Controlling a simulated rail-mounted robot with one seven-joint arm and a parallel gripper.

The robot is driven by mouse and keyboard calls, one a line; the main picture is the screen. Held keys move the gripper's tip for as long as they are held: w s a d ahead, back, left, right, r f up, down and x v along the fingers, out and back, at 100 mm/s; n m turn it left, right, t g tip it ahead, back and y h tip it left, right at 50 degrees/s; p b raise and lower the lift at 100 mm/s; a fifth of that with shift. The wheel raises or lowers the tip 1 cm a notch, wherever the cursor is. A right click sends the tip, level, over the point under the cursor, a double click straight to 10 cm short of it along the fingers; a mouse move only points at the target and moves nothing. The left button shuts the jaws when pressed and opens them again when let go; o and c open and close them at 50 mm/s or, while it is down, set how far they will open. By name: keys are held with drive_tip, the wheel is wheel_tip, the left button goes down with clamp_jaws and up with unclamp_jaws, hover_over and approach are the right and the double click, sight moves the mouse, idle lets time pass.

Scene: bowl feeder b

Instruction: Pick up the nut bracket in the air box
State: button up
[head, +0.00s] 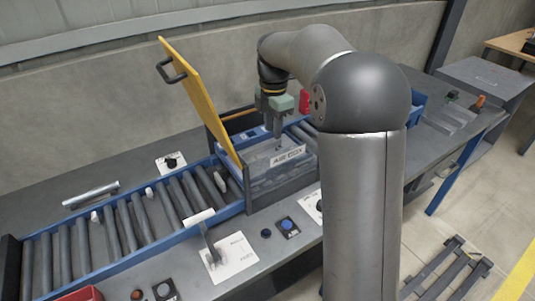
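The air box (285,172) is a clear-walled box with an "AIR BOX" label on its front, standing on the roller conveyor. Its yellow lid panel (203,98) with a black handle stands raised at the left side. My gripper (277,143) has a grey-green body and dark fingers. It points down over the box, with its fingertips at about the height of the box's upper edge in this view. The nut bracket cannot be made out; the box wall, the label and my fingers cover much of the inside. Whether the fingers are apart or hold anything is too small to tell.
The roller conveyor (127,225) with blue rails runs to the lower left. My arm hides much of the right side. A red container (304,101) and a blue bin (417,105) stand behind. A blue button (289,226) and a lever (209,242) are on the bench front.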

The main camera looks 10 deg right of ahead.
sight(272, 150)
wheel_tip(272, 150, down, 9)
drive_tip(key=shift+a+r+p, duration=0.1)
drive_tip(key=shift+p, duration=0.4)
clamp_jaws()
